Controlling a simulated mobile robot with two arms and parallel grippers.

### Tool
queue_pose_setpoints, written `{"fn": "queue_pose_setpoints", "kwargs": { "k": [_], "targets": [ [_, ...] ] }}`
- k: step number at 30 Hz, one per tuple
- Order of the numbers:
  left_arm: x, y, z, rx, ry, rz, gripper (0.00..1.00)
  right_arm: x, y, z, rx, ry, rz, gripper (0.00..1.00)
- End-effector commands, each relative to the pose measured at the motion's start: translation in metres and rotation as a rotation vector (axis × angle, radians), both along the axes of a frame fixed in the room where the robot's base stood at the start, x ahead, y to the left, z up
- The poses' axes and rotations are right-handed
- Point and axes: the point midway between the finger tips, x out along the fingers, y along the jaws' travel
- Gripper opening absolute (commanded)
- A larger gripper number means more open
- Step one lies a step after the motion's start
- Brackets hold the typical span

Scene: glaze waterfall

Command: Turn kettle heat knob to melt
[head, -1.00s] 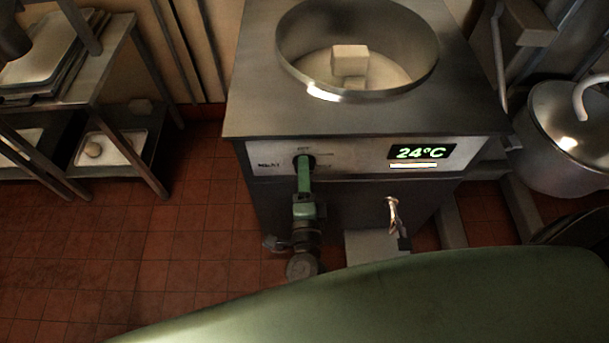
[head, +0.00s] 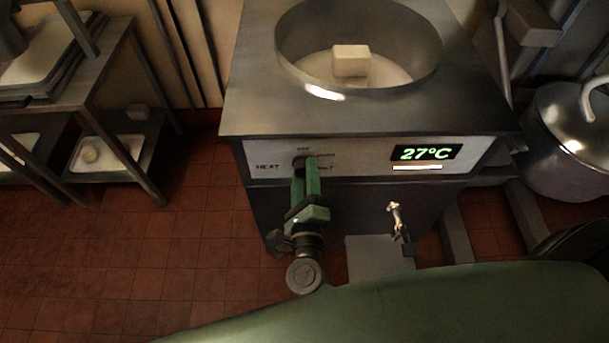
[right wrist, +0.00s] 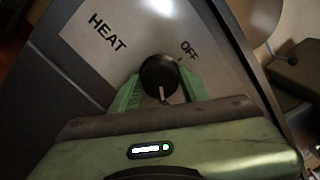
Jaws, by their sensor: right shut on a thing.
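The kettle (head: 240,120) is a square steel unit with a round open bowl. Its front panel has a dark round heat knob (right wrist: 160,72), with HEAT and OFF lettering beside it. In the right wrist view the knob's white mark points down, away from OFF. Small lettering right of the knob in the head view is too blurred to read surely. My right gripper (head: 307,168) is shut on the knob, one green finger on each side; it also shows in the right wrist view (right wrist: 161,90). The display (head: 424,153) reads 27°C. My left gripper is not in view.
A pale block (head: 351,60) sits in the bowl. A tap (head: 396,216) juts from the kettle's front below the display. A lidded steel pot (head: 566,150) stands at right. A rack with trays (head: 125,150) stands at left. Tiled floor (head: 190,250) is clear at left.

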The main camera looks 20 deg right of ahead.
Motion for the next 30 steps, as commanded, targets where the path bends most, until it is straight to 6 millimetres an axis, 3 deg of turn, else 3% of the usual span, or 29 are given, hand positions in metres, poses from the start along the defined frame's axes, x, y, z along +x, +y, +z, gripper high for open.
{"fn": "queue_pose_setpoints", "kwargs": {
  "k": [12,13,15,25,30],
  "targets": [
    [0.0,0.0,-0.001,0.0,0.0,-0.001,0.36,0.0,0.0,-0.001,0.011,0.0,-0.001,0.05],
    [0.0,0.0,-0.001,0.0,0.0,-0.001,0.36,0.0,0.0,-0.001,0.011,0.0,-0.001,0.48],
    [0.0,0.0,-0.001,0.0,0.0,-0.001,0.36,0.0,0.0,-0.001,0.01,0.0,-0.001,0.67],
    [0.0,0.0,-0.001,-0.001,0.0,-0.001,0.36,-0.001,0.0,-0.001,0.008,-0.001,0.0,0.67],
    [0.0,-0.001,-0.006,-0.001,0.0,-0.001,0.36,-0.02,0.006,-0.003,0.009,0.002,0.001,0.67]
  ]
}}
